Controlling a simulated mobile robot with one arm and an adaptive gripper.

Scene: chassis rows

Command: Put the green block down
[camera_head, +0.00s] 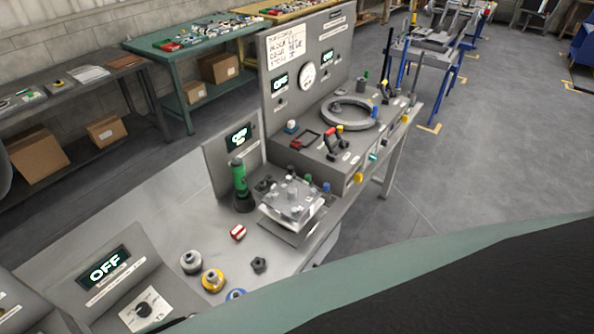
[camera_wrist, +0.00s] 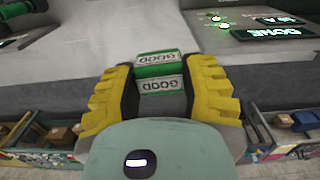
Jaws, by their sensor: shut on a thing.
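In the wrist view a green block (camera_wrist: 159,87) with white faces lettered GOOD sits between the yellow-padded fingers of my gripper (camera_wrist: 161,74). The gripper is shut on it. Two GOOD labels show, one above the other; I cannot tell whether both belong to one block. A grey surface lies beyond the fingertips, and I cannot tell whether the block touches it. The head view does not show the block or the gripper clearly.
A lit display (camera_wrist: 273,33) shows at the wrist view's right. Bare bench lies left of the red-and-white block.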

